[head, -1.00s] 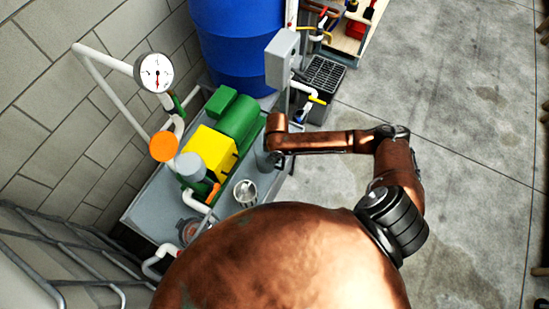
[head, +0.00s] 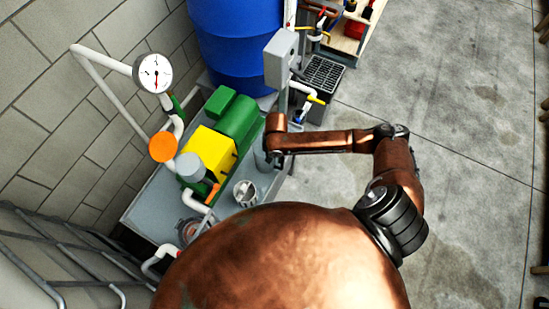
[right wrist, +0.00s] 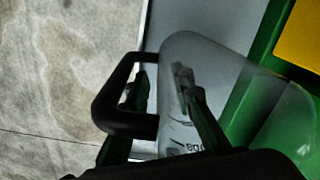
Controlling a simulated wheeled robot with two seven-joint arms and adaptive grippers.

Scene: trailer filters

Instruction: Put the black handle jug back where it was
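The black handle jug is a clear body with faint print (right wrist: 180,128) and a black loop handle (right wrist: 108,92), close up in the right wrist view. My right gripper (right wrist: 163,72) is at it: one finger shows within the handle loop, the other overlaps the clear body. The fingertips are apart, with part of the jug between them; firm contact cannot be told. In the head view a greyish see-through shape (head: 262,157), probably the jug, shows beside my right wrist, over the grey skid (head: 148,212). The right fingers are hidden there. My left gripper is not in view.
A green and yellow pump (head: 210,148) stands on the skid beside the right wrist. A metal cup (head: 245,193) is near the skid's front edge. A pressure gauge (head: 153,72), blue drum (head: 233,45) and grey box (head: 281,58) stand around. Concrete floor (head: 440,90) is clear at right.

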